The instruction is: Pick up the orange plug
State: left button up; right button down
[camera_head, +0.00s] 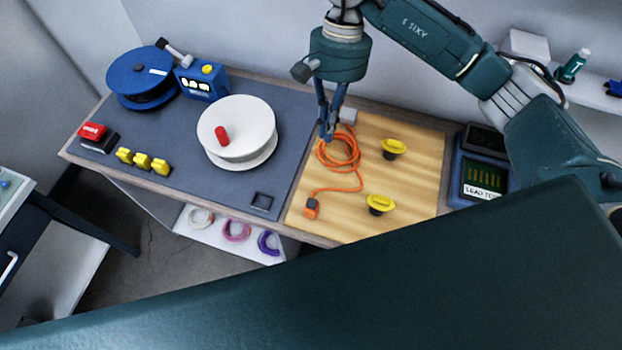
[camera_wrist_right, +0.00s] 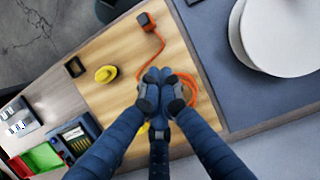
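The orange plug (camera_head: 311,208) lies near the front left edge of the wooden board (camera_head: 415,185). Its orange cable (camera_head: 340,153) runs back to a loose coil on the board. The plug also shows at the top of the right wrist view (camera_wrist_right: 144,20). My right gripper (camera_head: 328,134) points down above the coil, behind and apart from the plug. Its fingertips in the right wrist view (camera_wrist_right: 161,90) are together, with nothing seen between them, and hide part of the coil. My left gripper is not in view.
Two yellow-topped knobs (camera_head: 380,204) stand on the board right of the plug. A dark device (camera_head: 484,178) stands at right. The board around the plug is clear.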

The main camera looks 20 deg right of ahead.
notch_tip(320, 180, down, 4)
jog(key=b, duration=0.3)
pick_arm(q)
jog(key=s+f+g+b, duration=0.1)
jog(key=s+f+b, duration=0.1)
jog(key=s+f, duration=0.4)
pick_arm(e)
jog(key=p, duration=0.2)
send_near(315, 197)
jog(key=f, duration=0.2)
jog(key=f+p, duration=0.2)
jog(key=f, duration=0.1)
jog(key=shift+w+d+f, duration=0.25)
jog(key=shift+d+f, duration=0.1)
jog(key=shift+s+a+r+p, duration=0.15)
jog(key=shift+s+a+p, duration=0.55)
jog(key=shift+s+p, duration=0.4)
jog(key=shift+s+a+p, duration=0.3)
jog(key=shift+s+a, duration=0.1)
jog(key=shift+s, duration=0.1)
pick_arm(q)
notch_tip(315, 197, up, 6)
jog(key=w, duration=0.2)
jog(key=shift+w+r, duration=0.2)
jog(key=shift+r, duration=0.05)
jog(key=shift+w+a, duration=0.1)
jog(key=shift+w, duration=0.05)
pick_arm(e)
jog(key=shift+w+f, duration=0.1)
jog(key=shift+f, duration=0.15)
